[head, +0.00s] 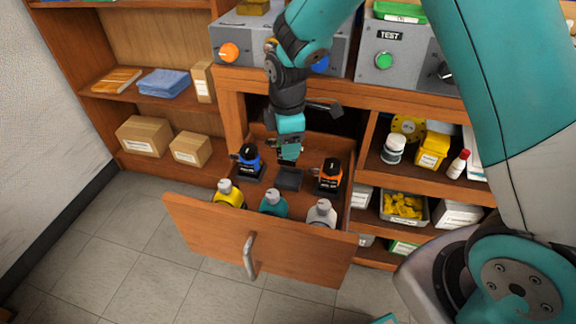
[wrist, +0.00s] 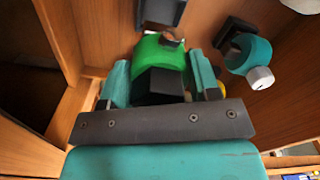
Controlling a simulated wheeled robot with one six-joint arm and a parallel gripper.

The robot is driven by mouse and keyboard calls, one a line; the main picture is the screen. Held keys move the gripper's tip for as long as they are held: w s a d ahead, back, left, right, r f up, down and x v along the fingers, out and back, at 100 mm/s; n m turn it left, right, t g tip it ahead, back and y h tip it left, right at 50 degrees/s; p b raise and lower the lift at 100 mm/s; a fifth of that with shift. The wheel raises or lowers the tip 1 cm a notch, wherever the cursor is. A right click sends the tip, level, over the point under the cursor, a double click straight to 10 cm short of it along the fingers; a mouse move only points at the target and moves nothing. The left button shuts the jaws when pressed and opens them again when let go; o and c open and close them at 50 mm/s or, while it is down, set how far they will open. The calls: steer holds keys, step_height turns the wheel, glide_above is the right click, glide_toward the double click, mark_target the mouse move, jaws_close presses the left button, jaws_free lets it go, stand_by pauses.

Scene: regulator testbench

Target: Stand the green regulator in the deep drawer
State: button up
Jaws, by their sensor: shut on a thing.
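The green regulator (wrist: 160,52) is between the two teal fingers of my gripper (wrist: 160,66) in the wrist view, with its black block facing the camera. My gripper is shut on it. In the head view my gripper (head: 289,152) reaches down into the open deep drawer (head: 205,223), above a dark grey holder (head: 289,179) between the blue and orange regulators. The green regulator is hidden behind my gripper there. A grey holder (wrist: 162,11) shows just beyond the regulator in the wrist view. I cannot tell whether they touch.
The blue regulator (head: 249,160) and orange regulator (head: 329,176) stand either side of my gripper. Yellow (head: 229,194), teal (head: 272,204) and white (head: 322,214) bodies line the drawer front. The bench with grey test boxes (head: 400,65) is above; open shelves lie on both sides.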

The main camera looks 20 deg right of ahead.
mark_target(288, 163)
steer(key=shift+f+b, duration=0.4)
steer(key=shift+f, duration=3.05)
steer(key=shift+f, duration=0.1)
steer(key=o, duration=1.3)
steer(key=shift+c, duration=0.2)
step_height(288, 163, up, 12)
steer(key=shift+f+p, duration=0.1)
steer(key=shift+p, duration=0.75)
steer(key=s+a+r+m+y, duration=0.1)
steer(key=s+r+m, duration=0.2)
steer(key=s, duration=0.5)
steer(key=s+a+r+m+y, duration=0.1)
steer(key=s+a+r+m, duration=0.1)
steer(key=s+r, duration=0.4)
steer(key=s+a+r+m+y, duration=0.1)
steer(key=s+r+m, duration=0.3)
steer(key=s, duration=0.6)
steer(key=shift+s+a+r+y, duration=0.25)
steer(key=shift+s+r+y, duration=0.15)
steer(key=shift+r+y, duration=0.15)
